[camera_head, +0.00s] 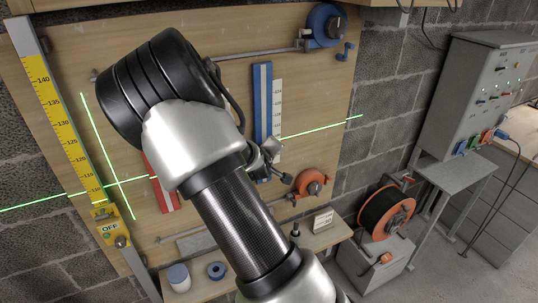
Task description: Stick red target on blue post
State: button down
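A blue upright post (262,98) stands against the wooden wall board, with a white number scale (278,105) along its right side. Its lower end is partly covered by a small grey metal piece (268,150) beside my arm; I cannot tell what that piece belongs to. A red and white upright strip (163,190) shows left of my arm, and its upper part is hidden behind the arm. I cannot make out a separate red target. My arm crosses the middle of the view and hides part of the board. My gripper cannot be made out.
A yellow scale rail (55,105) stands at the left. Blue (322,25) and orange (312,183) reels sit on the board. A narrow shelf (325,236), floor reel (386,212) and grey control cabinet (480,95) are lower and right. Green laser lines cross the board.

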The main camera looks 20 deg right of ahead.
jog(key=shift+w, duration=0.45)
dwell(0.6)
jog(key=c, duration=1.1)
grip_release()
jog(key=s, duration=0.9)
jog(key=shift+d, duration=0.15)
dwell(0.3)
